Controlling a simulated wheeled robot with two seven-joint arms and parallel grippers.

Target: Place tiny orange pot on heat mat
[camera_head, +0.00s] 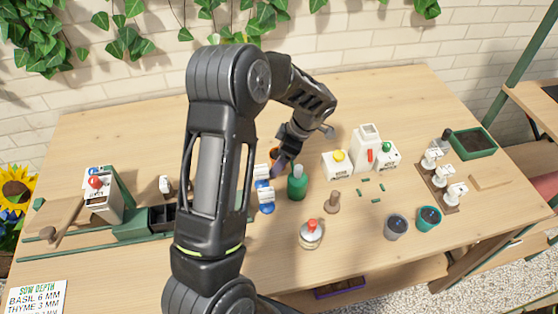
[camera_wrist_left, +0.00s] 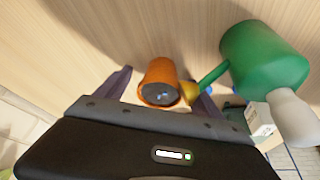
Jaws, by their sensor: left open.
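The tiny orange pot (camera_wrist_left: 157,72) lies between the spread fingers of my left gripper (camera_wrist_left: 160,88) in the left wrist view, with dark contents at its mouth. I see a gap beside it, and the fingers are open, not closed on it. In the head view, my left gripper (camera_head: 282,162) reaches down over the table behind the green bottle, and a small orange edge of the pot (camera_head: 274,153) shows beside it. I cannot make out the heat mat in either view; my arm hides part of the table. My right gripper is not in view.
A green bottle (camera_head: 297,184) stands close to the gripper; the wrist view shows a large green vessel (camera_wrist_left: 262,55) with a yellow-tipped spout near the right finger. White containers (camera_head: 337,165), a brown peg (camera_head: 332,202) and a red-topped jar (camera_head: 310,235) stand to the right.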

